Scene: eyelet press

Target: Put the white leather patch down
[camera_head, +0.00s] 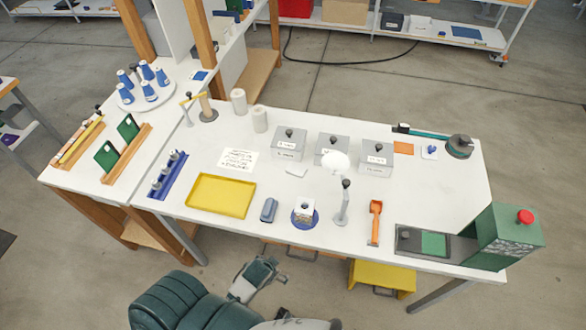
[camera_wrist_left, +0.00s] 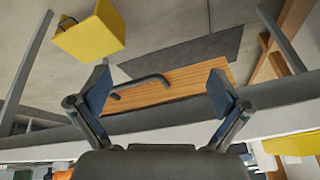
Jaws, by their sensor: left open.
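My left gripper (camera_head: 272,270) is below and in front of the long table's near edge, at the bottom of the head view. In the left wrist view its jaws (camera_wrist_left: 158,88) are spread wide with nothing between them. A small flat white piece (camera_head: 296,172), possibly the white leather patch, lies on the white tabletop in front of the grey lidded boxes; it is too small to tell for sure. A small white square (camera_head: 430,152) with a blue mark on it lies at the back right. My right gripper is not in view.
The table (camera_head: 385,215) carries a yellow tray (camera_head: 221,196), a blue disc (camera_head: 305,224) bearing a white block, an upright metal post (camera_head: 343,207), an orange-handled tool (camera_head: 375,222) and a green press (camera_head: 510,236). A wooden front with a dark handle (camera_wrist_left: 150,81) lies close beyond the left jaws.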

